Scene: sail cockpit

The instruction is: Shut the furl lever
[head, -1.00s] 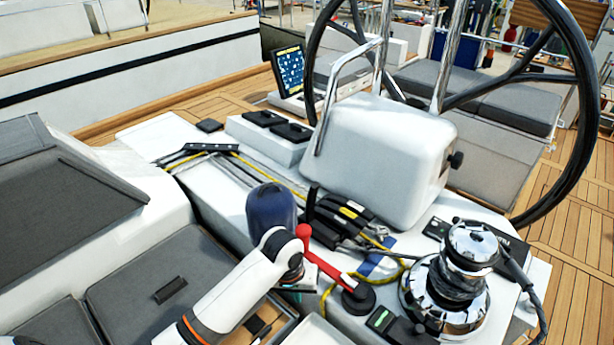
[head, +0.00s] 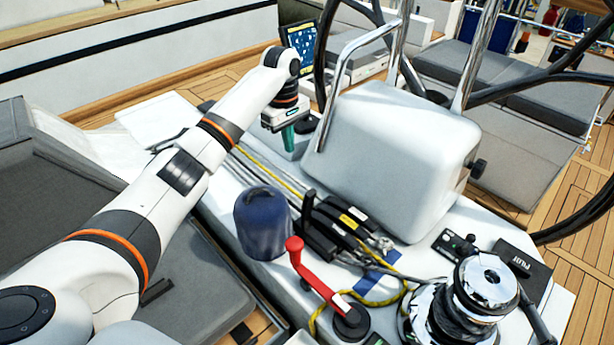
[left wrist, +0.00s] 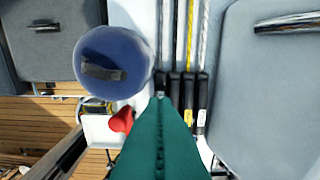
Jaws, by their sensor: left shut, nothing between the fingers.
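A bank of black rope clutches (head: 343,222) sits on the white deck in front of the steering pedestal. One black lever (head: 308,207) at its left end stands raised; the others lie flat. Their labels are too small to read, so I cannot tell by name which is the furl lever. The clutch levers also show in the left wrist view (left wrist: 188,90), partly hidden by my fingers. My left gripper (head: 288,140) has teal fingers, shut and empty. It is beyond the clutches, left of the pedestal, apart from the levers. My right gripper is not in view.
A dark blue bag (head: 262,222) stands just left of the raised lever. A red-handled crank (head: 318,280) is in front of it. A chrome winch (head: 478,300) is at the lower right. The white pedestal (head: 395,150) and its metal rail (head: 345,65) flank the clutches.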

